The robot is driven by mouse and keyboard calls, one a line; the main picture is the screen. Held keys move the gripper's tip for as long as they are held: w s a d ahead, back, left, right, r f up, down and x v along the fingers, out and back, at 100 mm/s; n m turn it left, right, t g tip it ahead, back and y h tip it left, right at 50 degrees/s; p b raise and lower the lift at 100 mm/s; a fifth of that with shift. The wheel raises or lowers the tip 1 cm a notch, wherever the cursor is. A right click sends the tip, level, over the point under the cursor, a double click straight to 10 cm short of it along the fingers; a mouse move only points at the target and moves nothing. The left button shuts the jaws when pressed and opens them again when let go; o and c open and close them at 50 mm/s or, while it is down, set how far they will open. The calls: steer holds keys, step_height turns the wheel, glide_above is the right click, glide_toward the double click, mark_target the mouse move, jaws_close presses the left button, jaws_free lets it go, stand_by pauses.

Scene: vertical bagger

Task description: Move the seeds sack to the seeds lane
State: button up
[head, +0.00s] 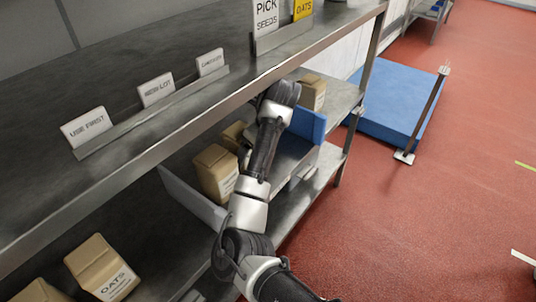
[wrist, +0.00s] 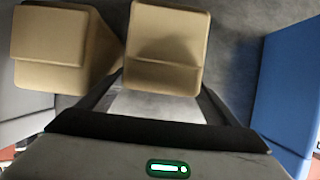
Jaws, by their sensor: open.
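A tan sack (wrist: 165,75) stands in the middle of the wrist view, just ahead of and between the fingers of my gripper (wrist: 158,92). My gripper is open and does not hold it. A second tan sack (wrist: 48,38) stands close to its left. In the head view, tan sacks (head: 215,173) stand on the lower shelf beside my arm; the print on them is too small to read, so I cannot tell which is seeds. My gripper is hidden there behind my arm. A card reading PICK SEEDS (head: 266,18) stands on the upper shelf.
A blue panel (wrist: 292,85) stands right of my gripper. A pale divider (head: 190,198) borders the bay on the left. The upper shelf (head: 190,118) overhangs the bay.

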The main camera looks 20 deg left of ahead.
steer(key=d, duration=0.2)
steer(key=s+d+p, duration=0.1)
steer(key=d, duration=0.1)
steer(key=d+p, duration=0.1)
steer(key=shift+s+d, duration=0.4)
steer(key=shift+s+d+f, duration=0.1)
steer(key=shift+d, duration=0.3)
steer(key=w+d+r+m+t+y, duration=0.2)
steer(key=w+d+r+m+t, duration=0.95)
steer(key=w+d+r, duration=0.7)
steer(key=d+r+m+t+h, duration=0.2)
steer(key=d+m+h, duration=0.7)
steer(key=d+m, duration=1.45)
steer(key=s+d+f+m+g+h, duration=0.15)
steer(key=s+d+m+g, duration=0.35)
steer(key=s+d+m, duration=0.5)
steer(key=s+a+r+m+g+y, duration=0.1)
steer(key=s+a, duration=0.4)
steer(key=s, duration=0.5)
steer(key=s+a+r+m+g+y, duration=0.1)
steer(key=s+a+r+m, duration=0.2)
steer(key=s+a, duration=0.3)
steer(key=s+a+r+m+g+y, duration=0.1)
steer(key=s+a+r, duration=0.3)
steer(key=s, duration=1)
steer(key=shift+a+r+m+g+y, duration=0.35)
steer(key=shift+a+g+y, duration=0.2)
steer(key=shift+a, duration=0.35)
